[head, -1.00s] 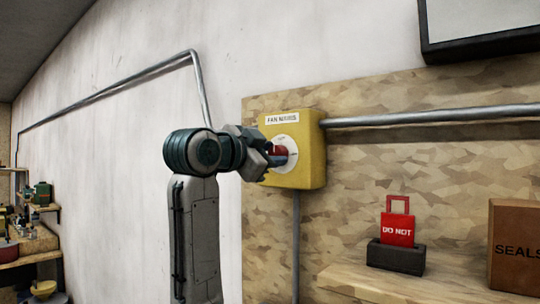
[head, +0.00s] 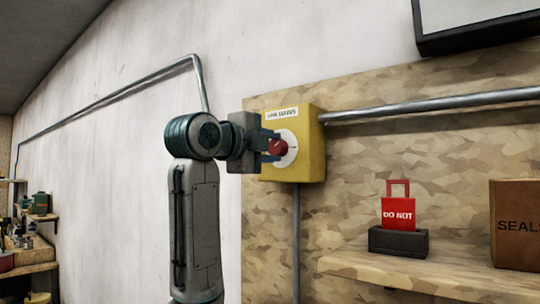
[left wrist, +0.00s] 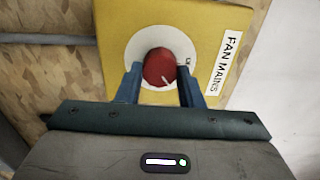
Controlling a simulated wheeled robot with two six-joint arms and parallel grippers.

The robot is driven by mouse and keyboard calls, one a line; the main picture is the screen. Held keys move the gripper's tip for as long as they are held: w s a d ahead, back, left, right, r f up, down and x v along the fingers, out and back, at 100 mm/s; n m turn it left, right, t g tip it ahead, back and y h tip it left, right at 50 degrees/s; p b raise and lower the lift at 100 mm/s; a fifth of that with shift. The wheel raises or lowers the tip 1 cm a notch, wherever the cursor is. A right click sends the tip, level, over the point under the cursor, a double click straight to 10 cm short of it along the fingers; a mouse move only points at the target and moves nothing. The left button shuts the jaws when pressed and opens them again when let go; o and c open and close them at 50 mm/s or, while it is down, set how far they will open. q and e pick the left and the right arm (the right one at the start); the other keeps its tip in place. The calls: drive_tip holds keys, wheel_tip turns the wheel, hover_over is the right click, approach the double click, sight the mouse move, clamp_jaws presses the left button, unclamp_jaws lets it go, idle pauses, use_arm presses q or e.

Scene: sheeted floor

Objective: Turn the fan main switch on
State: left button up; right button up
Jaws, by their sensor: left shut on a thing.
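The fan main switch is a yellow box (head: 308,160) on the plywood board, with a "FAN MAINS" label at its top. A red knob (head: 278,147) sits on a round white dial (head: 289,158) on its front. In the left wrist view the knob (left wrist: 159,67) shows between my two blue fingers, in front of the dial (left wrist: 137,50). My left gripper (head: 270,147) is shut on the knob from the left side of the head view. My right gripper is not in view.
A grey conduit (head: 430,107) runs right from the box, and another pipe goes down below it. A shelf (head: 400,272) at lower right holds a red "DO NOT" tag (head: 398,213) in a black holder and a brown box (head: 516,225).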

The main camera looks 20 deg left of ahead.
use_arm(q)
drive_tip(key=m, duration=0.1)
drive_tip(key=m+b, duration=0.1)
drive_tip(key=m, duration=0.1)
drive_tip(key=m+b, duration=0.1)
drive_tip(key=m, duration=0.1)
drive_tip(key=shift+f, duration=0.25)
drive_tip(key=shift+m+b, duration=0.4)
drive_tip(key=shift+m, duration=0.9)
drive_tip(key=o, duration=1)
drive_tip(key=shift+c, duration=0.2)
drive_tip(key=shift+r, duration=0.1)
